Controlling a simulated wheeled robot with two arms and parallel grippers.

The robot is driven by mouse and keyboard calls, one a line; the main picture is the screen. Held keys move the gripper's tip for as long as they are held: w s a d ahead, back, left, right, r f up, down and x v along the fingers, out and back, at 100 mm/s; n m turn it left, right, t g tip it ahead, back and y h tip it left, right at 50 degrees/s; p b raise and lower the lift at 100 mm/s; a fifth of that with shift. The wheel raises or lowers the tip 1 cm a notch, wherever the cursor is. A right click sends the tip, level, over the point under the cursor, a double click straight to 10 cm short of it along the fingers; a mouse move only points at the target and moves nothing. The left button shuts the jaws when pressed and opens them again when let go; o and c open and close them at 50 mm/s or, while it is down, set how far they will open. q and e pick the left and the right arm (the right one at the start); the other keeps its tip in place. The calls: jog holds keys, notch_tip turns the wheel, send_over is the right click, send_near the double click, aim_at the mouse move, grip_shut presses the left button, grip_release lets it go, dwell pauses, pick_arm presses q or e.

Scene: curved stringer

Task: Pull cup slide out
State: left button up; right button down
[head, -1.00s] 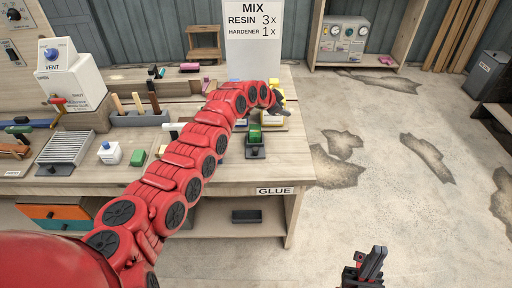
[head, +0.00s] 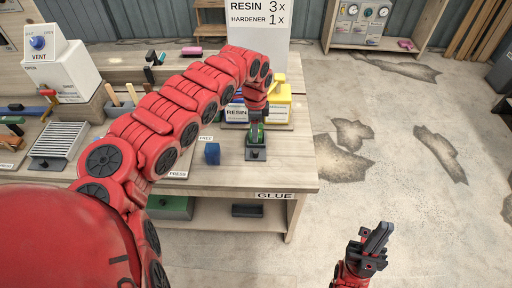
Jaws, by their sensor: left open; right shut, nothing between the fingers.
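The cup slide (head: 256,154) is a small dark tray at the front right of the wooden bench, in front of the dispensers. A green cup-like thing (head: 254,135) stands at its back. My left arm reaches across the bench and bends down there. My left gripper (head: 263,114) is open, just above and behind the green thing. Its fingertips are small and partly hidden, and I cannot tell whether they touch anything. My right gripper (head: 376,240) is shut and empty, over the floor to the right of the bench.
A blue-and-white RESIN box (head: 236,114) and a yellow box (head: 280,108) stand behind the slide.

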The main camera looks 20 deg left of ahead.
aim_at(256, 150)
pick_arm(q)
notch_tip(256, 150, down, 10)
jog(key=shift+w+d+f+p, duration=0.1)
jog(key=shift+w+d+p, duration=0.05)
jog(key=shift+p, duration=0.65)
jog(key=shift+w+f, duration=0.1)
jog(key=shift+f, duration=0.7)
grip_shut()
